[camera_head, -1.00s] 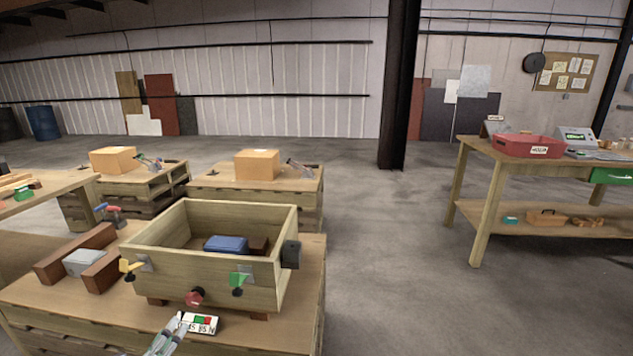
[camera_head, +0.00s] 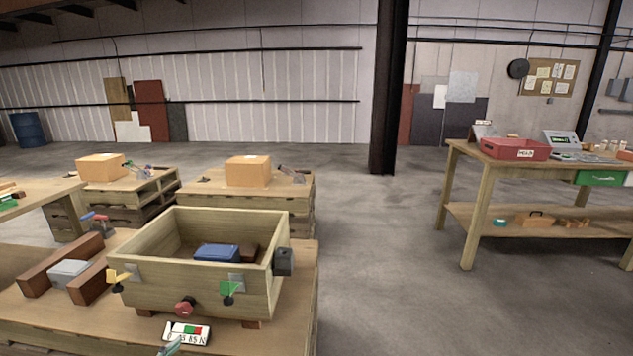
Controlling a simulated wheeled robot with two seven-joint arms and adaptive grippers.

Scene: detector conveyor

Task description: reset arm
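A pale grey-green tip, which looks like the end of my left gripper (camera_head: 170,349), shows at the bottom edge just below the small label plate (camera_head: 187,333). Most of it is cut off by the frame, so its opening and anything in it are hidden. My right gripper is out of view. The wooden box (camera_head: 200,290) stands on the near pallet table, with a blue block (camera_head: 217,252) and a brown block inside.
A grey block (camera_head: 68,271) lies between two brown bars on the left. Cardboard boxes (camera_head: 248,171) stand on pallets behind. A workbench with a red bin (camera_head: 515,149) stands on the right. The floor (camera_head: 385,270) between is clear.

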